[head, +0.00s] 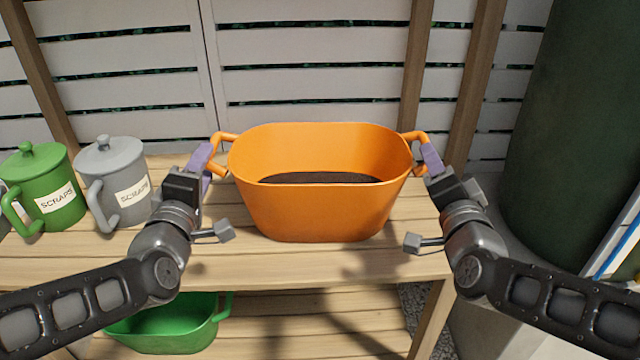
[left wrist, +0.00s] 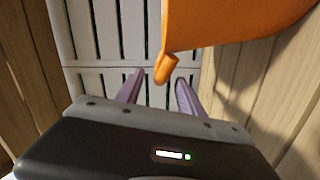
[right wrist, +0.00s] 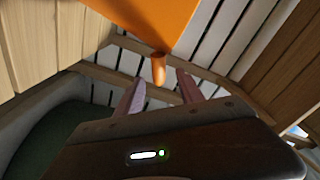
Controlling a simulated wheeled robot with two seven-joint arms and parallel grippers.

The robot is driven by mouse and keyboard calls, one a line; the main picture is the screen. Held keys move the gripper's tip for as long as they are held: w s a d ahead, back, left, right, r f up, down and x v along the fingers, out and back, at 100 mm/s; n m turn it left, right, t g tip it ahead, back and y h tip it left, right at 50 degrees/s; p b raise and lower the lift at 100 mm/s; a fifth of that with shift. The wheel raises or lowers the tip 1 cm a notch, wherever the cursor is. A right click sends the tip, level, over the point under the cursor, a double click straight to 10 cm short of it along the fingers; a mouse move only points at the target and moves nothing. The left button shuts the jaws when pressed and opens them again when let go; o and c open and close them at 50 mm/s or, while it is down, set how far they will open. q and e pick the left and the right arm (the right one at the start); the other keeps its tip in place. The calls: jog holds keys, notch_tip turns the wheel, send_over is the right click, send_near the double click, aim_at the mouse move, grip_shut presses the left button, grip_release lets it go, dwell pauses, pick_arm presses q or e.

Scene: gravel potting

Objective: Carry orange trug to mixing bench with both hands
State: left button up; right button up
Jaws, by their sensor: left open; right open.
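The orange trug (head: 315,212) stands upright on a slatted wooden bench, with dark material in its bottom. It has a loop handle at each end. My left gripper (head: 208,160) is open at the trug's left handle (head: 222,137). In the left wrist view the handle (left wrist: 165,68) shows between and just beyond the two purple fingers (left wrist: 158,92). My right gripper (head: 428,160) is open at the right handle (head: 413,137). In the right wrist view that handle (right wrist: 158,70) lies between the fingers (right wrist: 160,92). I cannot tell which surface is the mixing bench.
A grey scraps canister (head: 113,175) and a green scraps canister (head: 45,185) stand left of my left gripper. A green trug (head: 170,325) sits on the lower shelf. A large dark green cylinder (head: 575,110) stands at the right. The bench front (head: 300,265) is clear.

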pick_arm(q)
jog(key=w, duration=0.7)
jog(key=shift+w+d, duration=0.15)
jog(key=shift+w, duration=0.15)
pick_arm(e)
jog(key=w, duration=0.7)
jog(key=shift+w, duration=0.25)
pick_arm(q)
jog(key=shift+c, duration=0.4)
pick_arm(e)
jog(key=shift+c, duration=0.6)
pick_arm(q)
grip_shut()
pick_arm(e)
grip_shut()
pick_arm(q)
jog(key=shift+f, duration=0.1)
